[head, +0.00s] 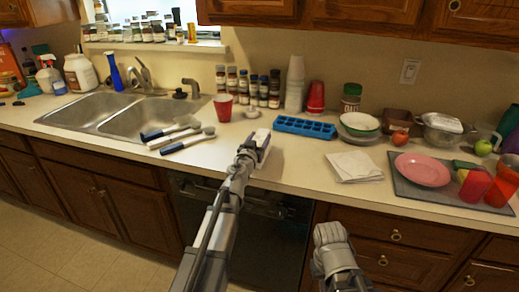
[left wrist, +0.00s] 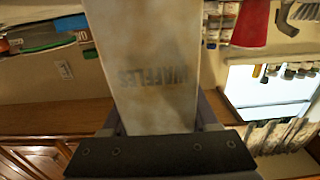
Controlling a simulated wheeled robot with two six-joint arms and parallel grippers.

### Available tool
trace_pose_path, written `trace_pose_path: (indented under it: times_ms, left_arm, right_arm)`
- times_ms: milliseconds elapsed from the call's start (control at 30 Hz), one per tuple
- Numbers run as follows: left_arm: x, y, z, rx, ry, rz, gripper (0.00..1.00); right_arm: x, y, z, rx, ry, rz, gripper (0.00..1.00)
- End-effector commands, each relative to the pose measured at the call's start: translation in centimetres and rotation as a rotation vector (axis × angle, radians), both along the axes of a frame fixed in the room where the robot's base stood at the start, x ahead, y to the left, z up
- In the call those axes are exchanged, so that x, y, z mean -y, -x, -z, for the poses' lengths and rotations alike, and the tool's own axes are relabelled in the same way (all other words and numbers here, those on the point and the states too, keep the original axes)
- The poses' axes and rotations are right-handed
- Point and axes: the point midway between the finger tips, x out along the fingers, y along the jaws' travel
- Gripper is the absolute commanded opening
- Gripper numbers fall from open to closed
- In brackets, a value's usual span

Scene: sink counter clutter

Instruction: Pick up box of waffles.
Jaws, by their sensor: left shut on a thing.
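The box of waffles (left wrist: 150,60) fills the middle of the left wrist view, a pale box with the word WAFFLES on its face. In the head view it shows as a small white shape (head: 262,138) at the end of my left arm, over the counter near its front edge. My left gripper (head: 253,150) is shut on the box, with its fingers on either side of it in the left wrist view (left wrist: 158,122). My right gripper (head: 330,236) is low in front of the drawers, apart from the counter things; its finger opening does not show clearly.
Several brushes (head: 178,132) lie left of the box, beside the sink (head: 125,112). A red cup (head: 223,106), spice jars (head: 253,88) and a blue ice tray (head: 304,127) stand behind it. White papers (head: 354,166) and a pink plate (head: 422,169) lie to the right.

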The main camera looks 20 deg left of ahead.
Motion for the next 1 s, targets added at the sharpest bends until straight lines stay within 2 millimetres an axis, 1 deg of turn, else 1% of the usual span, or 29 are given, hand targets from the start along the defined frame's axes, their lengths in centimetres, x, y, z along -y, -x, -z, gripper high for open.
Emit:
trace_pose_path:
  times_ms: [33, 233, 567, 733, 867, 1000]
  left_arm:
    - [0.0, 0.0, 0.0, 0.0, 0.0, 0.0, 0.22]
    - [0.0, 0.0, 0.0, 0.0, 0.0, 0.0, 0.0]
    - [0.0, 0.0, 0.0, 0.0, 0.0, 0.0, 0.0]
    - [0.0, 0.0, -0.4, 0.0, 0.0, 0.0, 0.0]
    - [0.0, 0.0, -1.2, 0.0, 0.0, 0.0, 0.0]
    - [0.0, 0.0, -2.8, 0.0, 0.0, 0.0, 0.0]
  right_arm:
    - [0.0, 0.0, 0.0, 0.0, 0.0, 0.0, 0.0]
    - [0.0, 0.0, 0.0, 0.0, 0.0, 0.0, 0.0]
    - [0.0, 0.0, 0.0, 0.0, 0.0, 0.0, 0.0]
    - [0.0, 0.0, -0.4, 0.0, 0.0, 0.0, 0.0]
    - [0.0, 0.0, -1.2, 0.0, 0.0, 0.0, 0.0]
    - [0.0, 0.0, -2.8, 0.0, 0.0, 0.0, 0.0]
